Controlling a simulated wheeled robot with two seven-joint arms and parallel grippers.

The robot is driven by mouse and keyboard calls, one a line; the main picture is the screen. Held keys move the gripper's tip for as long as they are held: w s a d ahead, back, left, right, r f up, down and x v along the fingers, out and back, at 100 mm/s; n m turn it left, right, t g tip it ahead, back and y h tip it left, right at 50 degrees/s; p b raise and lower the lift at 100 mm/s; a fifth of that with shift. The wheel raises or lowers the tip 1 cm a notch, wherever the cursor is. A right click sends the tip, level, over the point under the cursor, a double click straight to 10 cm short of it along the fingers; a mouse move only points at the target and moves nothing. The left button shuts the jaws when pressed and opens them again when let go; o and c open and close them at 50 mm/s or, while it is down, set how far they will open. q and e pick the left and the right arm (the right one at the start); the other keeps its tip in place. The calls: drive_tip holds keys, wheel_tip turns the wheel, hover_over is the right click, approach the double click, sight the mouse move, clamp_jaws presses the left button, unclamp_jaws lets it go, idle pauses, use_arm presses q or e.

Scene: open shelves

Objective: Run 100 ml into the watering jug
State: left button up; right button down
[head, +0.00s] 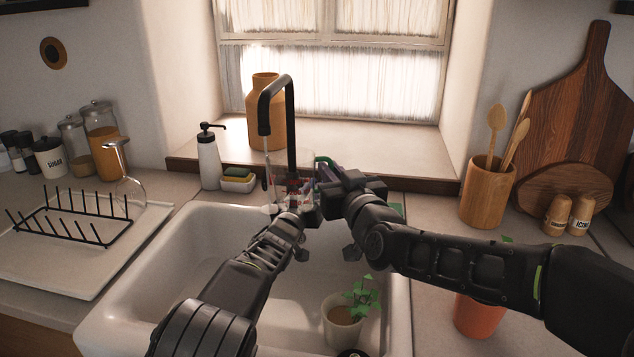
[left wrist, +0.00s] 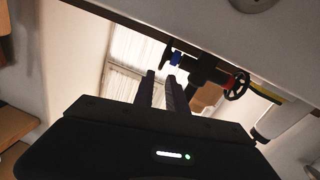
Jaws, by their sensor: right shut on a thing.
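A clear jug with red markings (head: 283,190) seems to be under the black tap (head: 291,125) at the back of the sink; my arms partly cover it. A thin pale streak hangs below the spout; I cannot tell whether it is water. My right gripper (head: 326,196) is shut at the jug's right side, its grip mostly hidden. My left gripper (head: 298,222) is just in front of the jug. In the left wrist view its two fingers (left wrist: 161,88) stand apart with nothing visible between them. Beyond them is a black fitting with blue and red parts (left wrist: 205,75).
The white sink (head: 125,285) holds a potted plant (head: 342,325). A soap dispenser (head: 208,160) and a sponge holder (head: 238,182) stand left of the tap. A drying rack (head: 75,220) is at left, a utensil pot (head: 487,195) at right. An orange pot (head: 477,318) is below my right arm.

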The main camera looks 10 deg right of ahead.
sight(319, 178)
use_arm(q)
drive_tip(key=shift+x, duration=2.65)
drive_tip(key=shift+c, duration=0.5)
clamp_jaws()
